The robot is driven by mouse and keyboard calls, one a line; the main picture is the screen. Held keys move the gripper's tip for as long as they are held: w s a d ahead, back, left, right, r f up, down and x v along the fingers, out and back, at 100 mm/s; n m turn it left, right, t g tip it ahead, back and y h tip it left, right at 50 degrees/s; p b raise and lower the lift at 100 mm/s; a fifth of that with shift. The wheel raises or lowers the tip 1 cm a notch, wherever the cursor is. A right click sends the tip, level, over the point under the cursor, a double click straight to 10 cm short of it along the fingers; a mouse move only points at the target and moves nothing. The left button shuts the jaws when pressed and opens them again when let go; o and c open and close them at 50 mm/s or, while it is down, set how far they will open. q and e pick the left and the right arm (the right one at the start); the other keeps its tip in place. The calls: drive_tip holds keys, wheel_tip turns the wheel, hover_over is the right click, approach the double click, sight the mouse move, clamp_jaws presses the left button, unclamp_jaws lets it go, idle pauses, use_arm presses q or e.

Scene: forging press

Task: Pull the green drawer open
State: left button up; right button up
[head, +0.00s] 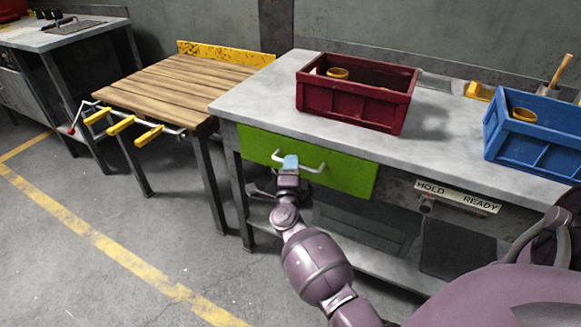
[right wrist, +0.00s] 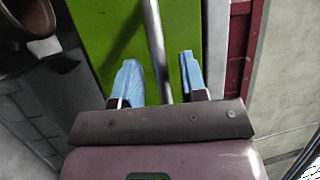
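The green drawer (head: 345,172) sits under the grey workbench top, and its front looks flush with the bench. Its pale bar handle (head: 312,168) runs along the front. My right gripper (head: 290,161) is at the left part of this handle. In the right wrist view, the handle bar (right wrist: 154,40) runs between the two blue fingers of my right gripper (right wrist: 160,82), against the green drawer front (right wrist: 95,25). The fingers are apart, with visible gaps to the bar on both sides. My left gripper is not seen.
On the bench stand a red crate (head: 350,105) and a blue crate (head: 535,145). A wooden-topped table (head: 185,85) with yellow-handled clamps (head: 120,125) stands left. A sign (head: 457,196) hangs below the bench edge. A dark shape (head: 260,190) below the drawer is unclear. Front-left floor is clear.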

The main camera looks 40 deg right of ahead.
drive_tip(key=shift+w+d+r, duration=0.1)
drive_tip(key=shift+w+d, duration=0.1)
clamp_jaws()
drive_tip(key=shift+s+a, duration=0.1)
drive_tip(key=shift+a, duration=0.1)
